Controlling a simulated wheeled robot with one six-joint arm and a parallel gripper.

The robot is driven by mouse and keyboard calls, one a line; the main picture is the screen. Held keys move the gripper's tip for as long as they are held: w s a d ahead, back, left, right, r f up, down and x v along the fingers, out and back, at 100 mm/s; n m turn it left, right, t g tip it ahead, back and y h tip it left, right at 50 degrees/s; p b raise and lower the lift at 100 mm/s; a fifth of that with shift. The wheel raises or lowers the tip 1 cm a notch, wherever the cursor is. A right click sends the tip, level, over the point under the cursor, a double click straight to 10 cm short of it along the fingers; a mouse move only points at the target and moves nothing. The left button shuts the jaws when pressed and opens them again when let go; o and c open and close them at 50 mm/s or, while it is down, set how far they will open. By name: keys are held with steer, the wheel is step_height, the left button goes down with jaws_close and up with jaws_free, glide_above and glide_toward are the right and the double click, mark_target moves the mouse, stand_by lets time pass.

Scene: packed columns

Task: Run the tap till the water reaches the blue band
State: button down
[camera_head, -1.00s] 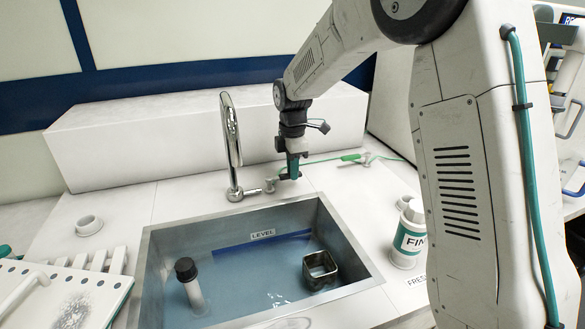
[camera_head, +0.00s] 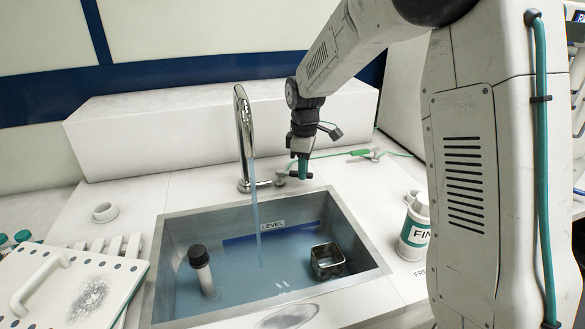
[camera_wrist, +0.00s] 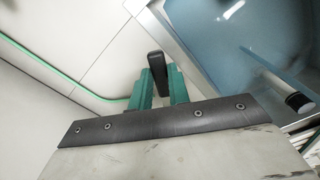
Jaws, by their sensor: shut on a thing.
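The chrome tap (camera_head: 243,140) stands behind the sink (camera_head: 375,268), and a stream of water (camera_head: 256,215) falls from its spout. The blue band (camera_head: 240,239) runs along the sink's back wall, under a LEVEL label (camera_head: 272,224). The water (camera_head: 245,280) in the sink lies low, its surface close under the band; the exact gap is hard to tell. My gripper (camera_head: 301,175) is at the tap's valve, right of the spout. In the wrist view its green fingers (camera_wrist: 161,85) are shut on the dark tap lever (camera_wrist: 157,66).
A black-capped bottle (camera_head: 202,272) and a square metal cup (camera_head: 327,262) stand in the water. A labelled canister (camera_head: 414,236) is right of the sink. A white lidded rack (camera_head: 65,285) is at left. A green cable (camera_head: 340,157) runs behind my gripper.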

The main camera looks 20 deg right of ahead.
stand_by(0.4)
steer(key=c, duration=1.3)
jaws_free()
step_height(320, 180, up, 8)
steer(key=shift+f, duration=0.1)
